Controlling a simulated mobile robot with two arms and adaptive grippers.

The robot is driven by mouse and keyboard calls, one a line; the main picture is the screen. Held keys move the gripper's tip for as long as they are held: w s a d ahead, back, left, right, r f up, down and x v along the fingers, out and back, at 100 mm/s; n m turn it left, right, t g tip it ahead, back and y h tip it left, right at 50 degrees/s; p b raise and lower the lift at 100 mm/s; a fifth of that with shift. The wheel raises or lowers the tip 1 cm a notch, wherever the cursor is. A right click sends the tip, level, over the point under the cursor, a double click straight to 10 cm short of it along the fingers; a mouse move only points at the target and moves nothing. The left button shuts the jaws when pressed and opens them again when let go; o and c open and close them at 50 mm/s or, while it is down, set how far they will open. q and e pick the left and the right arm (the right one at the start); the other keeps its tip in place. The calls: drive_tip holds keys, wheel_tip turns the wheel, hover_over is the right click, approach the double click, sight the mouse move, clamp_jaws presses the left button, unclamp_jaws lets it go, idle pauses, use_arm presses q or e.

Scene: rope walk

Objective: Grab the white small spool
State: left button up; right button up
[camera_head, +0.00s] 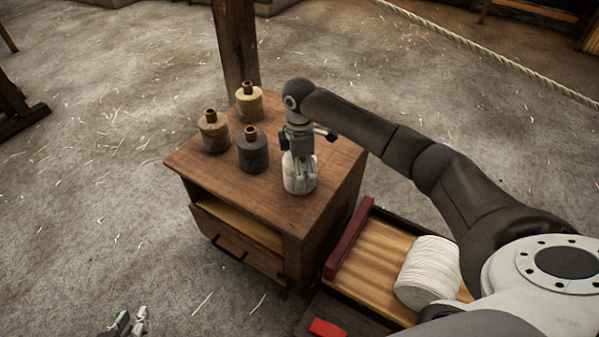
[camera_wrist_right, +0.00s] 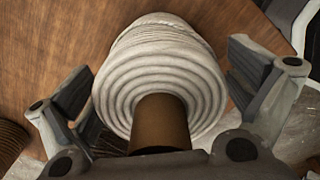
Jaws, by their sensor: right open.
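The small white spool (camera_head: 299,187) stands upright near the right front edge of the small wooden cabinet's top. My right gripper (camera_head: 301,165) comes down over it from above. In the right wrist view the spool (camera_wrist_right: 150,62) shows its ribbed end and brown core (camera_wrist_right: 160,122), between my two open fingers. A gap shows on both sides, so it is not clasped. In the head view the gripper hides its top. My left gripper (camera_head: 129,323) shows only at the bottom edge, low over the floor and away from the spool; its opening is unclear.
Three other spools, tan (camera_head: 213,136), cream (camera_head: 249,106) and dark brown (camera_head: 252,155), stand left of the gripper on the cabinet (camera_head: 236,187). A larger white spool (camera_head: 428,267) lies in a wooden tray (camera_head: 369,262) at right. A post (camera_head: 236,40) rises behind the cabinet.

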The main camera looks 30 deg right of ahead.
drive_tip(key=shift+f, duration=0.1)
drive_tip(key=shift+c, duration=0.3)
drive_tip(key=c, duration=1.2)
drive_tip(key=shift+r, duration=0.25)
